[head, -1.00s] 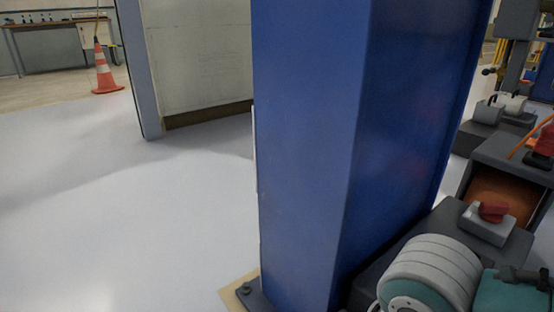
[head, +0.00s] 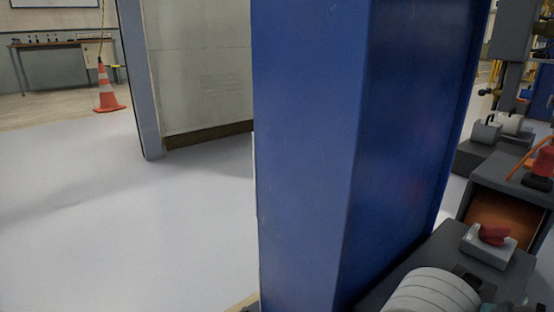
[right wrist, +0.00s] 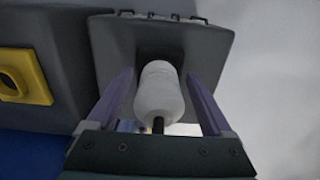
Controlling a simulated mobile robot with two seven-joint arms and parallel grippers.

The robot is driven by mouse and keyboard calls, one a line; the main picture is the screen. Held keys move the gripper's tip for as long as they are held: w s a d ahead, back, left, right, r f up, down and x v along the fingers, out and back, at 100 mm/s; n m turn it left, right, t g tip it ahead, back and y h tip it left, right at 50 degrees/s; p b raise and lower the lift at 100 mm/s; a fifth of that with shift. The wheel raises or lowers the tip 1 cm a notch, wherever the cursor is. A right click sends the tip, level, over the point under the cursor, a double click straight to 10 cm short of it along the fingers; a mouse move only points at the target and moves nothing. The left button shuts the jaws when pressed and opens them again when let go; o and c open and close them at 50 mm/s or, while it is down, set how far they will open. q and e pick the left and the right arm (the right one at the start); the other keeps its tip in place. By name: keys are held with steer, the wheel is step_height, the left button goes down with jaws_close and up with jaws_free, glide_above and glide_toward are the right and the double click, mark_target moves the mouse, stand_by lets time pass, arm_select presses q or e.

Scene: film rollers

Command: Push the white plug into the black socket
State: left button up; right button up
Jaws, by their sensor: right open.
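The white plug (right wrist: 158,92) shows in the right wrist view, with a short dark cable or stem at its near end. Its far end meets a dark grey block (right wrist: 165,40) with a flared face, perhaps the black socket. The opening is hidden behind the plug, so I cannot tell how deep it sits. My right gripper (right wrist: 160,77) is open, with one purple finger on each side of the plug and a gap to each. Neither gripper, nor the plug for certain, shows in the head view.
A blue post (head: 310,150) fills the middle of the head view. Grey machinery with a red knob (head: 493,234) and a ribbed white cylinder (head: 432,294) stands at right. An orange cone (head: 107,92) is far left; the floor there is clear. A yellow frame (right wrist: 27,76) lies left of the plug.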

steer(key=shift+p, duration=0.35)
stand_by(0.3)
jaws_close()
stand_by(0.6)
steer(key=shift+r+p, duration=3)
steer(key=shift+p, duration=0.35)
